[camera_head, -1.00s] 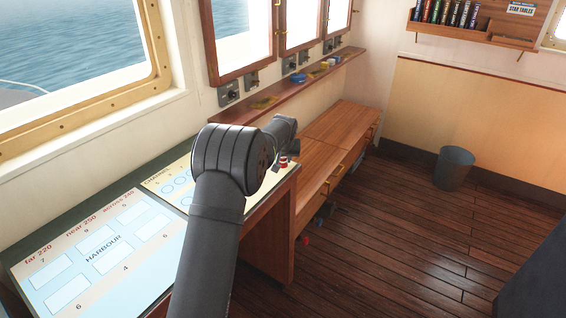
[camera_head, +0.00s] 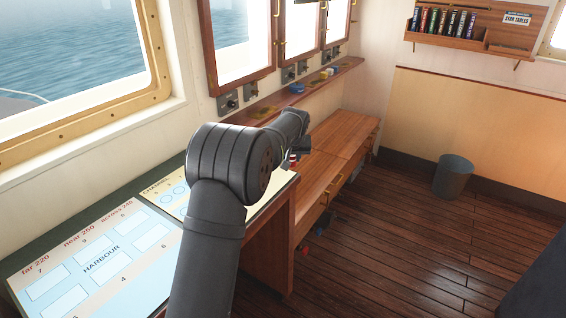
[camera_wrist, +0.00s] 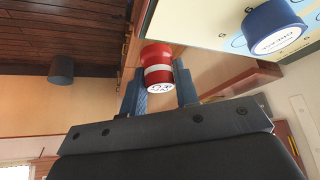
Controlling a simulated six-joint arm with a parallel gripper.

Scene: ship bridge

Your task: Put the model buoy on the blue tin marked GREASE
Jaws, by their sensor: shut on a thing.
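The model buoy, red with a white band (camera_wrist: 158,72), is held between the two blue-grey fingers of my gripper (camera_wrist: 159,88) in the wrist view. It shows small and partly covered in the head view (camera_head: 293,158), at the end of my arm near the chart table's far right corner. The blue tin marked GREASE (camera_wrist: 272,30) stands on the chart table in the wrist view, to the right of the buoy and apart from it. I cannot make the tin out on the table in the head view; my arm covers part of that area.
The chart table (camera_head: 100,262) carries a HARBOUR sheet and a second sheet. A wooden bench (camera_head: 335,140) stands beyond it. A narrow shelf (camera_head: 262,108) under the windows holds small coloured items. A grey bin (camera_head: 453,177) stands on the open wooden floor.

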